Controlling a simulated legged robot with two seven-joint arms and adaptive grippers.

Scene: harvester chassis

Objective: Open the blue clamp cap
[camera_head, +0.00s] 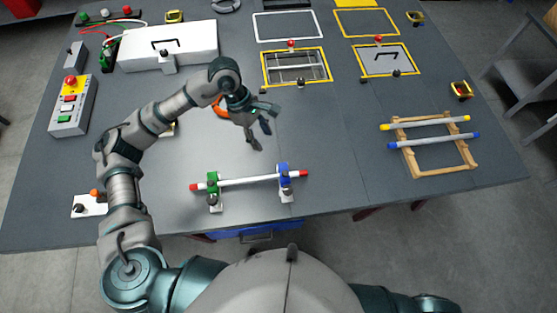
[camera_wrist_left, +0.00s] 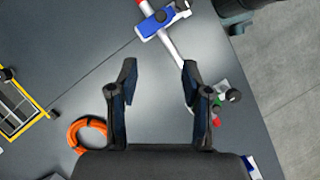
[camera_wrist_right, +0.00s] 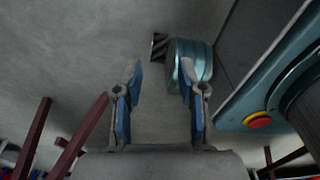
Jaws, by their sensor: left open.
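The blue clamp (camera_head: 284,178) stands near the table's front edge, around the right end of a white bar (camera_head: 245,182) with red ends. It also shows in the left wrist view (camera_wrist_left: 158,22), ahead of the fingers at the top. Its cap looks closed over the bar, though it is small. The green clamp (camera_head: 212,186) holds the bar's left end. My left gripper (camera_head: 262,131) is open and empty above the table, behind the bar and apart from it. In the left wrist view its fingers (camera_wrist_left: 158,85) are spread. My right gripper (camera_wrist_right: 160,90) is open and empty, over the floor.
An orange ring (camera_head: 221,110) lies behind my left gripper. A wooden rack (camera_head: 430,145) with yellow and blue bars stands at the right. A button box (camera_head: 73,108), a white case (camera_head: 160,48) and yellow-framed openings (camera_head: 296,68) lie farther back. Table right of the blue clamp is clear.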

